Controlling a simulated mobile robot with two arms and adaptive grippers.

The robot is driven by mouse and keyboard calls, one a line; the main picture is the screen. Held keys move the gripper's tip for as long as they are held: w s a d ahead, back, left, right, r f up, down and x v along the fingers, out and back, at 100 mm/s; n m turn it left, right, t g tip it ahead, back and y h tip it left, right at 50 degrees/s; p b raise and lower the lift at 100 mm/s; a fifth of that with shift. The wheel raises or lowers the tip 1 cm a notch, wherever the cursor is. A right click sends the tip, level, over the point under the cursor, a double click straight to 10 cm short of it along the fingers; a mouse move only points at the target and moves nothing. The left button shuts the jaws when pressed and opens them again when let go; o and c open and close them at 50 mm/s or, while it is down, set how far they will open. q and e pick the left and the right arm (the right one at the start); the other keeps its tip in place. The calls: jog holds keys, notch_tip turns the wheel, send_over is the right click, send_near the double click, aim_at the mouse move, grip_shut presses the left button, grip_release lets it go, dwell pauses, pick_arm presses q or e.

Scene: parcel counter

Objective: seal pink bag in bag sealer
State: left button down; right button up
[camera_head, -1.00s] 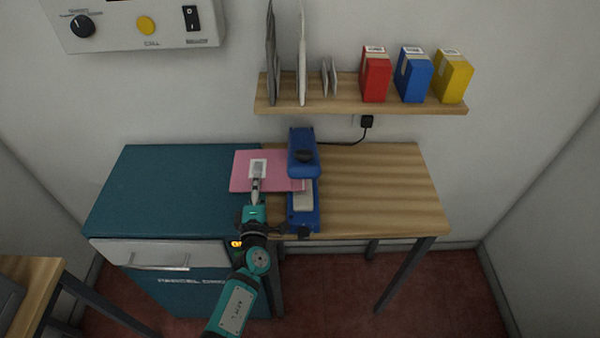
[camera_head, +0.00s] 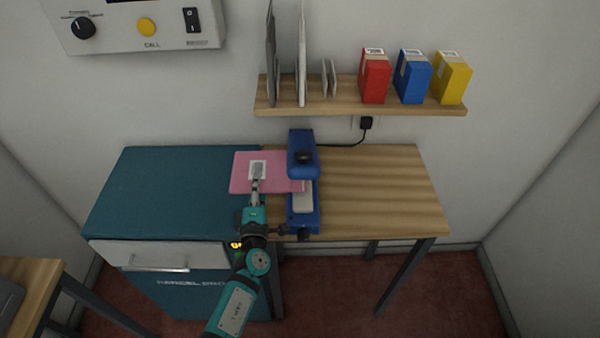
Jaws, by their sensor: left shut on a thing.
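The pink bag (camera_head: 240,183) is a flat pink sheet with a white label. It spans from the teal cabinet top to the sealer, and its right edge lies at the sealer, under the upper arm as far as I can see. The bag sealer (camera_head: 304,222) is blue with a pale bed, and its upper arm (camera_head: 303,166) stands raised at the back. My left gripper (camera_head: 257,176) reaches over the bag from the front and is shut on it near the label. The gripped part is partly hidden by the fingers. My right gripper is not in view.
The teal cabinet (camera_head: 150,185) has clear top space left of the bag. The wooden table (camera_head: 380,190) right of the sealer is clear. A wall shelf (camera_head: 340,108) above holds red, blue and yellow boxes and upright envelopes. A cord runs from the sealer to a wall plug (camera_head: 366,123).

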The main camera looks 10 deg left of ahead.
aim_at(241, 193)
pick_arm(q)
jog(key=shift+d+f+h+p, duration=0.1)
jog(key=shift+d+h+p, duration=0.3)
jog(key=shift+d+p, duration=0.2)
jog(key=shift+w+a, duration=0.1)
jog(key=shift+a, duration=0.5)
jog(key=shift+s+a+r, duration=0.1)
jog(key=shift+s+a, duration=0.05)
jog(key=shift+a, duration=0.8)
jog(key=shift+s+a+r, duration=0.1)
jog(key=shift+s+a, duration=0.05)
jog(key=shift+a, duration=0.8)
jog(key=shift+s+a, duration=0.2)
jog(key=shift+a, duration=0.85)
jog(key=shift+s+a, duration=0.15)
jog(key=shift+a, duration=0.85)
